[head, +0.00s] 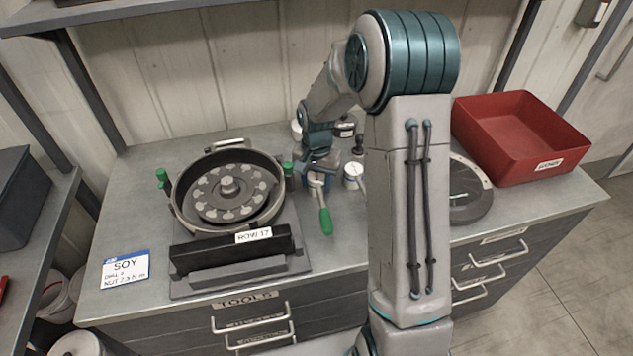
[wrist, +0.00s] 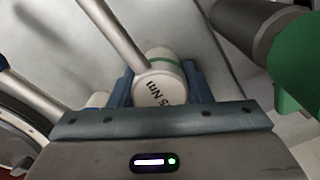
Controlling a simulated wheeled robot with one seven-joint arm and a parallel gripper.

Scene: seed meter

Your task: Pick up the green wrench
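The green wrench lies at the counter's middle, right of the seed meter. Its green handle (head: 326,221) points toward the front in the head view. In the wrist view its metal shaft (wrist: 112,32) runs to a white, green-banded head (wrist: 158,84) marked with an Nm value. My gripper (head: 317,172) is lowered over the head end and partly hides it. In the wrist view, my gripper's blue-grey fingers (wrist: 160,86) stand on both sides of the head, very close to it. I cannot tell whether they press on it.
The round seed meter (head: 228,190) stands left of my gripper, with a green knob (head: 288,169) close by. A white-topped item (head: 353,170) is just right. A dark round disc (head: 470,187) and a red bin (head: 520,140) lie farther right. A SOY card (head: 125,268) is front left.

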